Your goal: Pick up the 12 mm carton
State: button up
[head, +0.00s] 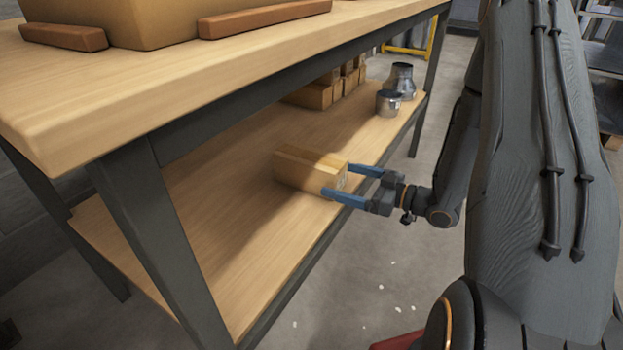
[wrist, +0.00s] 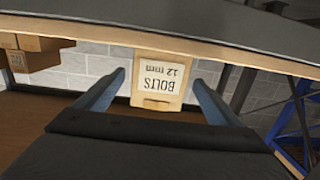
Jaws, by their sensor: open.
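The 12 mm carton (head: 305,170) is a tan cardboard box lying on the lower shelf of the workbench. In the wrist view its end face (wrist: 158,82) shows a white label reading "BOLTS 12 mm", upside down. My gripper (head: 347,183) has blue fingers and is open at the carton's near right end. In the wrist view the fingers (wrist: 158,80) stand one on each side of the carton, with a gap visible on both sides. Whether the fingertips reach past the carton's end face is hard to tell.
The lower shelf (head: 225,205) is clear left of the carton. More cartons (head: 315,95) stand further back, beside a metal duct reducer (head: 401,80) and a short metal cylinder (head: 388,103). The table top (head: 150,85) overhangs the shelf, and a dark leg (head: 165,230) stands at the front.

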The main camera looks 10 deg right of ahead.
aim_at(319, 172)
jog(key=shift+d+t+b, duration=0.1)
jog(key=shift+t+b, duration=0.25)
jog(key=shift+t, duration=0.05)
jog(key=shift+w+a+y, duration=0.2)
jog(key=shift+y, duration=0.1)
jog(key=shift+b+x, duration=1.95)
jog(key=shift+x, duration=1.6)
jog(key=shift+f, duration=0.1)
jog(key=c, duration=1.4)
